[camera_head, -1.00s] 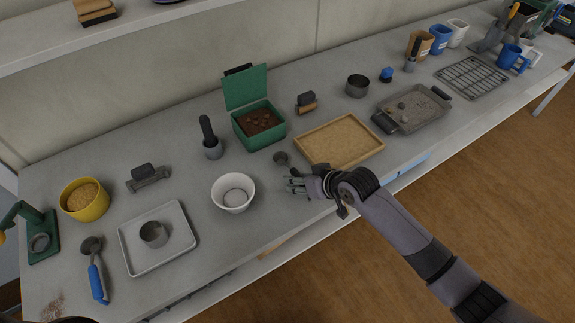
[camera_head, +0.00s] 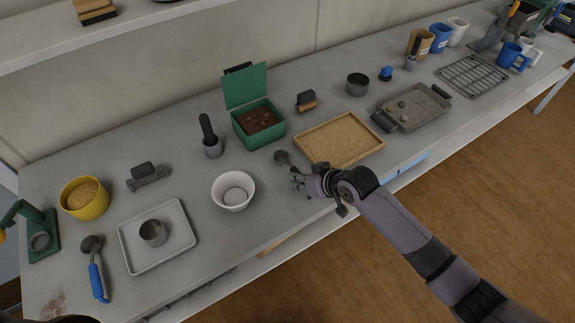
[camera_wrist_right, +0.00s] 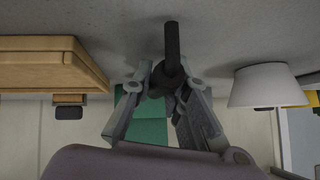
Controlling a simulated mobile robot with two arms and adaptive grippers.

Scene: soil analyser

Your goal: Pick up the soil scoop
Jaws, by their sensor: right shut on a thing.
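The soil scoop (camera_head: 283,157) has a dark round head and lies between the white bowl and the wooden tray in the head view. Its dark handle (camera_wrist_right: 172,42) stands out between the fingers in the right wrist view. My right gripper (camera_head: 297,181) is shut on the scoop's handle, low over the bench; it also shows in the right wrist view (camera_wrist_right: 167,84). The fingers hide part of the handle. I cannot tell whether the scoop is clear of the bench. My left gripper is not in view.
The white bowl (camera_head: 233,207) is close on the left and the wooden tray (camera_head: 327,167) close on the right. The open green box (camera_head: 284,133) of soil stands behind. A blue-handled scoop (camera_head: 97,281) lies at the far left beside a white tray (camera_head: 131,268).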

